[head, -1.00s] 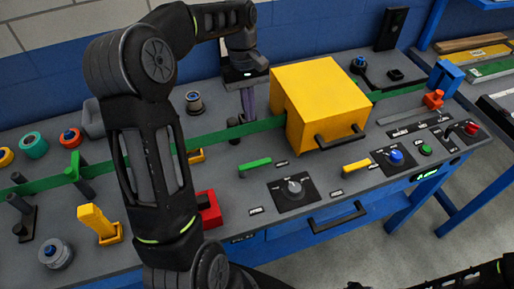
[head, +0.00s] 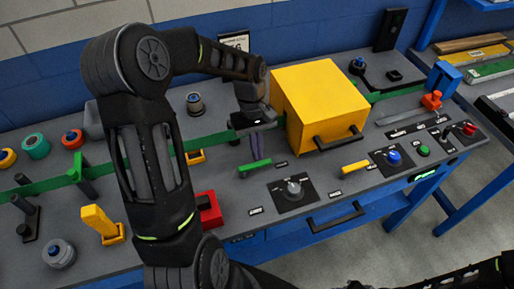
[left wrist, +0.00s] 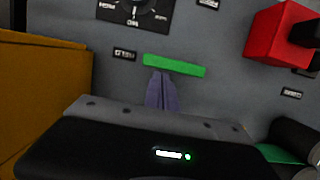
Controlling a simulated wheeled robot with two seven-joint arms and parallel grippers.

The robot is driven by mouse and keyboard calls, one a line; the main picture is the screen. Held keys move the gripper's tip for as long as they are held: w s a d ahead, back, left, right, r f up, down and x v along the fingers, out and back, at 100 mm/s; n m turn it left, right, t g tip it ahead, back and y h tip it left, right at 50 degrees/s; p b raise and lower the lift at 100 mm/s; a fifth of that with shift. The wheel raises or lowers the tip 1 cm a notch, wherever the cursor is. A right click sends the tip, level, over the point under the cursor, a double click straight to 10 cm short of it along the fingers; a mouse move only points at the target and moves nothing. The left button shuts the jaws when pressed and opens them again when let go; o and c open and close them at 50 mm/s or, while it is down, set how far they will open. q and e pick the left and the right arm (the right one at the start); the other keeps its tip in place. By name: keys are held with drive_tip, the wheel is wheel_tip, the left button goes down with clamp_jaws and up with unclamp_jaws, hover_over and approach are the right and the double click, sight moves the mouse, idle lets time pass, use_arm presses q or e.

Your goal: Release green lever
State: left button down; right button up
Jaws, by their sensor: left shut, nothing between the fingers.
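The green lever (head: 254,165) is a short bar on the grey panel, left of the yellow box's front. In the left wrist view the green lever (left wrist: 175,65) lies almost level across the picture. My left gripper (head: 257,150) points down just behind the lever, its fingers shut and empty. In the left wrist view the closed fingertips (left wrist: 160,76) come up to the lever's near edge; I cannot tell whether they touch it. My right gripper is not in view; only part of my right arm shows at the bottom right.
The yellow box (head: 318,95) stands close to the right of my left gripper. A dial (head: 293,189), a yellow lever (head: 355,167) and a red block (head: 208,209) surround the green lever. Another yellow lever (head: 98,219) stands at the left.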

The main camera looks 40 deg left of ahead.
use_arm(q)
drive_tip(key=shift+d+m, duration=0.35)
drive_tip(key=shift+m, duration=0.25)
idle(0.5)
drive_tip(key=shift+s+d+m+g+y+b, duration=0.15)
drive_tip(key=shift+d+m, duration=0.25)
drive_tip(key=shift+m, duration=0.35)
drive_tip(key=shift+s+d+m+g+y+b, duration=0.15)
drive_tip(key=shift+d+m, duration=0.25)
drive_tip(key=shift+m, duration=0.35)
drive_tip(key=m, duration=0.1)
drive_tip(key=s+d+m, duration=0.1)
drive_tip(key=m, duration=0.1)
drive_tip(key=d+m+y, duration=0.1)
drive_tip(key=shift+s+g, duration=0.25)
drive_tip(key=shift+g, duration=0.05)
drive_tip(key=m, duration=0.2)
drive_tip(key=s+m+y, duration=0.1)
drive_tip(key=m, duration=0.1)
drive_tip(key=s+d+m+b, duration=0.1)
drive_tip(key=shift+s+d+m, duration=0.1)
drive_tip(key=shift+s+m, duration=0.15)
drive_tip(key=shift+m, duration=0.15)
drive_tip(key=s+m, duration=0.1)
drive_tip(key=m+y, duration=0.1)
drive_tip(key=m, duration=0.1)
drive_tip(key=shift+s, duration=0.7)
